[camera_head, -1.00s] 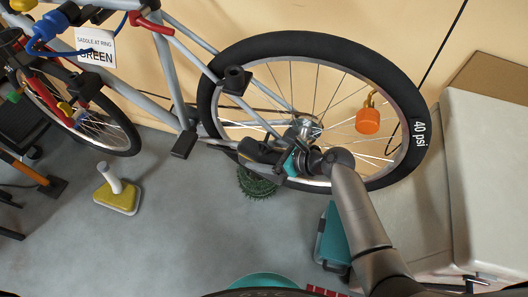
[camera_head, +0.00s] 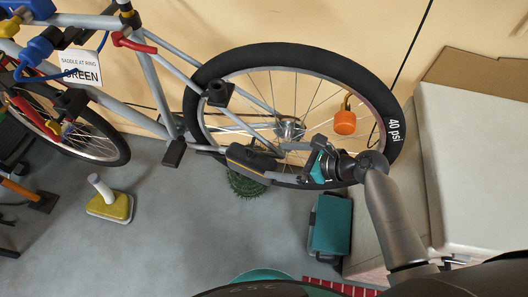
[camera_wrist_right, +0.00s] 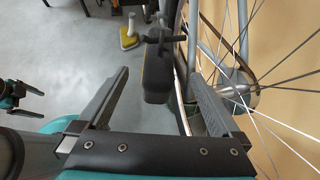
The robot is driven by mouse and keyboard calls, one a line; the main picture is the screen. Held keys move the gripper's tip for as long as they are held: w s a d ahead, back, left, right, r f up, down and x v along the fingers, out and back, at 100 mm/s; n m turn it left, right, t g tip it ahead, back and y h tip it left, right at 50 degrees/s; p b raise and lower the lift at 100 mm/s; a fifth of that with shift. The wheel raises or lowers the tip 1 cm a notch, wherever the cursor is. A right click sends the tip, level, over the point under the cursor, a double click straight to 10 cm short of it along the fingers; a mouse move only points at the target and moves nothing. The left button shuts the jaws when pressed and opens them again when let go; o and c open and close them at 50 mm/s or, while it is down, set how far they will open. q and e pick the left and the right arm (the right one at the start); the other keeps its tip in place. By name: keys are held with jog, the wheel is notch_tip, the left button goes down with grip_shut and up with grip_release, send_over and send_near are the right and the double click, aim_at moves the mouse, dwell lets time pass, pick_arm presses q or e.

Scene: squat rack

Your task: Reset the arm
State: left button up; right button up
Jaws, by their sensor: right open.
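My right gripper (camera_head: 288,164) is at the lower part of the bike's rear wheel (camera_head: 208,122), its arm coming in from the lower right. In the right wrist view its two fingers (camera_wrist_right: 157,80) are spread apart. A long dark piece with a yellowish edge (camera_head: 250,160) lies just left of the gripper. In the wrist view this dark piece (camera_wrist_right: 155,75) shows between the fingers and beyond them, with no clear contact. The hub (camera_wrist_right: 238,92) is to the right of the fingers. My left gripper does not show in the head view.
An orange weight-like object (camera_head: 345,122) hangs before the wheel. A green round brush-like object (camera_head: 245,184) and a teal box (camera_head: 330,224) are on the floor. A yellow block with a white handle (camera_head: 110,207) stands left. A pale cabinet (camera_head: 475,170) borders the right.

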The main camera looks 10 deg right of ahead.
jog(key=v, duration=0.4)
jog(key=shift+s+d+r+p, duration=0.1)
jog(key=shift+s+p, duration=0.1)
jog(key=shift+p, duration=0.2)
jog(key=s+d+f+n+g+h, duration=0.1)
jog(key=s+d+f+n+h, duration=0.2)
jog(key=f, duration=0.5)
jog(key=s+d+f+n+g+h, duration=0.1)
jog(key=s+f+n, duration=0.25)
jog(key=f, duration=0.35)
jog(key=s+d+f+n+g+h, duration=0.1)
jog(key=s+d+f+n+h, duration=0.2)
jog(key=f, duration=0.5)
jog(key=s+f+n+g+h, duration=0.1)
jog(key=s+f+n, duration=0.4)
jog(key=s+n, duration=0.4)
jog(key=s+f+n+g+h, duration=0.1)
jog(key=s+f+n, duration=0.4)
jog(key=s, duration=0.8)
jog(key=n, duration=0.3)
jog(key=shift+d+n+h, duration=0.3)
jog(key=shift+n, duration=0.05)
jog(key=shift+f, duration=0.15)
